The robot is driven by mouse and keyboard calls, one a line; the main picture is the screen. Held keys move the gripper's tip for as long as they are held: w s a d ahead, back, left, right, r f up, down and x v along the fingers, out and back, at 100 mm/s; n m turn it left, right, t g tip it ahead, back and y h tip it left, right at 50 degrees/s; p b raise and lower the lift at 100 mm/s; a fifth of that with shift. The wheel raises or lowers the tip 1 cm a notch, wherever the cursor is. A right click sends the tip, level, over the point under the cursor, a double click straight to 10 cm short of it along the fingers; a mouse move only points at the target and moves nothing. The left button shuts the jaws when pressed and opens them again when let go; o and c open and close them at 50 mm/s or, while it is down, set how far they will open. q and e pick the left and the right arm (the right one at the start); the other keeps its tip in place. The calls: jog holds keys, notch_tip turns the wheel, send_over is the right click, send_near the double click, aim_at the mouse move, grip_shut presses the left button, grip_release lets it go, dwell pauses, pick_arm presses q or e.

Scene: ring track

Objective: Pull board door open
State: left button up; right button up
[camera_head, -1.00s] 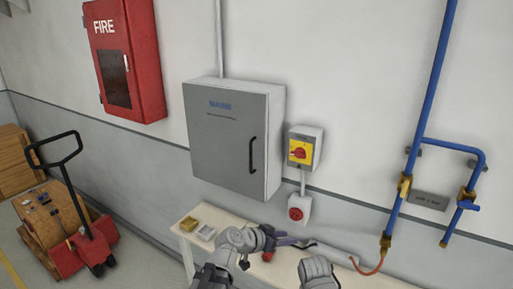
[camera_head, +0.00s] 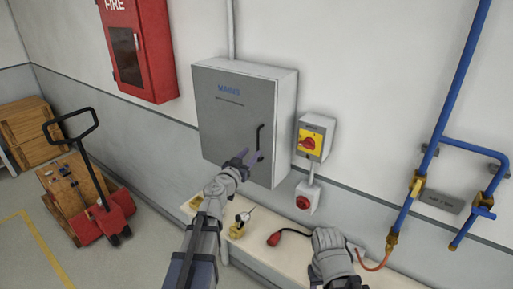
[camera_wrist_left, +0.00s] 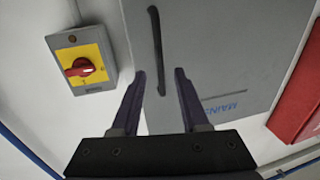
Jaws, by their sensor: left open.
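The board is a grey box on the wall marked MAINS, and its door (camera_head: 222,125) looks shut against the box. A black upright bar handle (camera_head: 259,141) sits on the door's right side. My left gripper (camera_head: 248,158) is open, in front of the door just left of and below the handle in the head view. In the left wrist view the handle (camera_wrist_left: 156,48) stands beyond the open fingertips (camera_wrist_left: 160,76), roughly in line with the gap between them. The fingers are empty. Part of my right arm shows at the bottom, but its gripper cannot be made out.
A yellow and red switch (camera_head: 311,142) and a red-knobbed box (camera_head: 306,198) are right of the board. A bench (camera_head: 277,258) runs below, bearing a red plug (camera_head: 274,239). A fire cabinet (camera_head: 138,50) is left; blue pipes (camera_head: 447,110) are right.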

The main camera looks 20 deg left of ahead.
pick_arm(q)
jog(key=w, duration=0.3)
jog(key=w+d, duration=0.1)
jog(key=w, duration=0.1)
jog(key=shift+w, duration=0.15)
jog(key=shift+c, duration=0.3)
grip_shut()
jog(key=shift+a, duration=0.1)
dwell(0.8)
